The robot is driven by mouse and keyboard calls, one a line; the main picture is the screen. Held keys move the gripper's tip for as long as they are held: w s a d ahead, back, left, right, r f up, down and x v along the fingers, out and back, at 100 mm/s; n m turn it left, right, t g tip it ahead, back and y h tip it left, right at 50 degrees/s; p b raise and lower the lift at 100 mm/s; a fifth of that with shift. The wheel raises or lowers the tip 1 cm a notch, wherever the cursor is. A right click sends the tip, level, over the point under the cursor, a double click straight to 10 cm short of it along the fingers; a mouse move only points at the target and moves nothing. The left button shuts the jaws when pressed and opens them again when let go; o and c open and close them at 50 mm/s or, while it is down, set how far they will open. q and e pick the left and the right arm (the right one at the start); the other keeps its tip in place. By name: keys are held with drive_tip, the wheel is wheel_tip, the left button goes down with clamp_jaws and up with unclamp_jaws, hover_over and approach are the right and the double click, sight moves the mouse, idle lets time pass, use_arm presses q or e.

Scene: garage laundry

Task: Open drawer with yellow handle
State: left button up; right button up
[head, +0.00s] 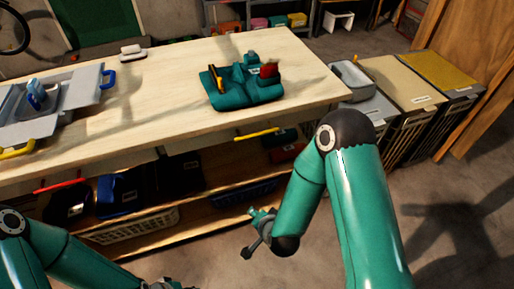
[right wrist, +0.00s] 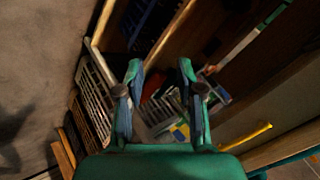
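The yellow handle (head: 257,133) is a thin bar on the front edge of the wooden workbench (head: 160,95), near its right end. The drawer front behind it is hard to make out and looks shut. In the right wrist view the yellow handle (right wrist: 247,136) lies to the right of my gripper, apart from it. My right gripper (head: 254,229) is below the handle, in front of the lower shelf. In its wrist view the right gripper (right wrist: 161,68) has its fingers spread with nothing between them. My left gripper (head: 168,285) barely shows at the bottom edge; its fingers are unclear.
A red handle (head: 60,185) is on the bench front at the left. A white basket (head: 130,226) and dark bins are below. Hampers (head: 405,85) stand at right.

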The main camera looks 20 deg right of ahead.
drive_tip(key=w+r+m+t+h+b, duration=0.2)
drive_tip(key=w+m+t+h+b, duration=0.1)
drive_tip(key=w+m+t+b, duration=0.25)
drive_tip(key=m+t+h+b, duration=0.5)
drive_tip(key=m, duration=0.2)
approach(257, 135)
drive_tip(key=p+x, duration=0.1)
drive_tip(key=x, duration=0.4)
drive_tip(key=p+x, duration=0.1)
drive_tip(key=x, duration=0.4)
drive_tip(key=shift+w+d+f, duration=0.1)
drive_tip(key=shift+w+f, duration=0.1)
drive_tip(key=shift+w, duration=0.05)
use_arm(q)
wheel_tip(257, 135, down, 11)
drive_tip(key=shift+f, duration=0.2)
use_arm(e)
clamp_jaws()
